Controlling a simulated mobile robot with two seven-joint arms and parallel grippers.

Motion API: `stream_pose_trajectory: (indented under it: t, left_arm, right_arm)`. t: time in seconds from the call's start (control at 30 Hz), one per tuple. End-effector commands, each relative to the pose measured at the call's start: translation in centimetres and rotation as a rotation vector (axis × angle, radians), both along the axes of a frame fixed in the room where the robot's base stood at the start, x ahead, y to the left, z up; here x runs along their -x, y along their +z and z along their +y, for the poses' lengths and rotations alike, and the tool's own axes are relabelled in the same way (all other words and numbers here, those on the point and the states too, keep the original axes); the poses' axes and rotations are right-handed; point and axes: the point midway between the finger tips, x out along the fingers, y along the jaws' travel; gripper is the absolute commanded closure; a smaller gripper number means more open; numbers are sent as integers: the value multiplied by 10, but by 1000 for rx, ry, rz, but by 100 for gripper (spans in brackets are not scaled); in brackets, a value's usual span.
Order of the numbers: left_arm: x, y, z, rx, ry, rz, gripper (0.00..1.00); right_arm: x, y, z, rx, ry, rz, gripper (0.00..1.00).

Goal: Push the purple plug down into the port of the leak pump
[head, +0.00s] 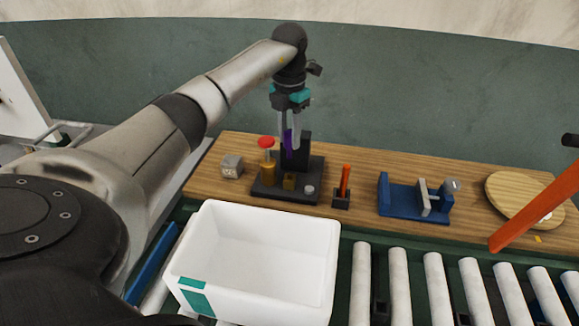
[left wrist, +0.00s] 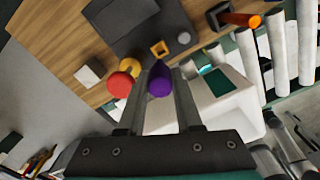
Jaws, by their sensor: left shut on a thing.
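The purple plug (head: 289,143) is upright between the fingers of my left gripper (head: 289,149), which is shut on it. In the left wrist view the plug (left wrist: 160,82) shows between the two fingers. The leak pump (head: 270,192) has a dark base, a dark upright block, a red knob (head: 266,142) on a brass post, and a small square brass port (head: 289,181). The plug is held above the port, apart from it. My right gripper is not in view.
A grey block (head: 232,166) stands left of the pump. An orange-handled tool in a dark holder (head: 342,199) and a blue fixture (head: 400,205) stand to its right. A white bin (head: 290,222) is in front, beside rollers. An orange bar (head: 535,212) crosses the right side.

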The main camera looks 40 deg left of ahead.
Motion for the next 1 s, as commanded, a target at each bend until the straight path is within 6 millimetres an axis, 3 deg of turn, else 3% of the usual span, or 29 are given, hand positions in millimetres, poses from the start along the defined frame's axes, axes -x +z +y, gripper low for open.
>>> stream_pose_trajectory:
  t: [0.03,0.13,0.43,0.63,1.0]
  left_arm:
    - [1,-15,-1,2,-1,5,100]
    - [0,-34,-1,1,-1,2,100]
    - [0,-59,-1,1,-1,1,100]
    - [0,-89,-1,1,0,2,100]
    - [0,-95,0,0,-1,-1,100]
  right_arm:
    - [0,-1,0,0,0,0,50]
    - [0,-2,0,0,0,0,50]
    - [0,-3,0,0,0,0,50]
    - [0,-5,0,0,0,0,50]
    - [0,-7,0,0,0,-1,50]
